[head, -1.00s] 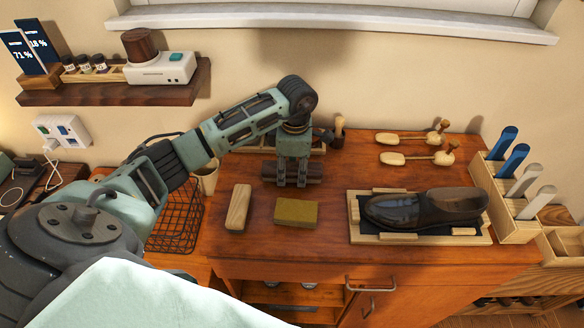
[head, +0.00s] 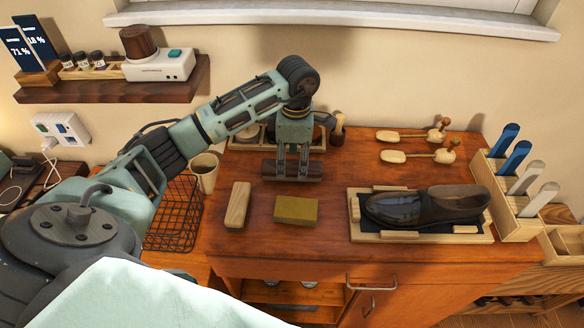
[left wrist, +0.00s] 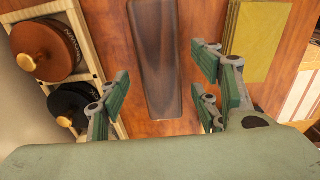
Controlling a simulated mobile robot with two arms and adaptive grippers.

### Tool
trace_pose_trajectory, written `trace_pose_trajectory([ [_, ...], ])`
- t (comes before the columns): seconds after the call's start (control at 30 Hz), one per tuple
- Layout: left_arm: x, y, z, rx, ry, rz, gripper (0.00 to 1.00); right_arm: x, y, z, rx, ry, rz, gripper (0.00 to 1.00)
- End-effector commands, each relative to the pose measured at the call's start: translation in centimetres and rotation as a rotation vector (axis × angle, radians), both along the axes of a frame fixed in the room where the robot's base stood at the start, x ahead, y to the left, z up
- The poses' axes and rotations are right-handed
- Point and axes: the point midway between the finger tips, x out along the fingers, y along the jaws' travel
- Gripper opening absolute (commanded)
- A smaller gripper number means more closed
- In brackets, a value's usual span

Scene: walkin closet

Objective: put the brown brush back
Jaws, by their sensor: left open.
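The brown brush (head: 268,170) is a dark, oblong block lying on the wooden cabinet top, near the wooden tray behind it. In the left wrist view the brush (left wrist: 153,60) shows as a long dark strip. My left gripper (head: 292,177) points down over it with its fingers apart. In the left wrist view the open gripper (left wrist: 158,95) has fingers on either side of the brush in the picture, with clear gaps and nothing held. My right gripper is not in view.
A pale wooden block (head: 237,206) and an olive-yellow block (head: 296,211) lie in front. A wooden tray (left wrist: 90,45) with round tins stands beside the brush. A dark shoe (head: 425,208) sits on a stand to the right. A wire basket (head: 172,222) is at left.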

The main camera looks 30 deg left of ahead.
Motion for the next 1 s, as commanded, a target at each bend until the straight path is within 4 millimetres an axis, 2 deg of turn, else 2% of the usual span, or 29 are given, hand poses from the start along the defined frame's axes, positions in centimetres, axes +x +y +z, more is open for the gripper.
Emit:
trace_pose_trajectory([
  [0.03, 0.2, 0.0, 1.0, 0.001, -0.008, 0.0, 0.58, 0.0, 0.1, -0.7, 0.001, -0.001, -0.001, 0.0],
  [0.2, 0.2, -0.1, 4.8, 0.001, -0.007, 0.0, 0.58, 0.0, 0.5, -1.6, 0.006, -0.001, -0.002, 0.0],
  [0.4, 0.2, -0.2, 7.7, 0.002, -0.003, 0.001, 0.58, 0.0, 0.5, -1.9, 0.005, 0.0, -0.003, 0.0],
  [0.6, 0.2, -0.3, 8.5, 0.0, 0.0, 0.001, 0.58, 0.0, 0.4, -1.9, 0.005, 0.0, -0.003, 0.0],
  [1.0, 0.2, -0.3, 8.5, 0.0, 0.0, 0.0, 0.58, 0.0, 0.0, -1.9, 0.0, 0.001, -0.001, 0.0],
])
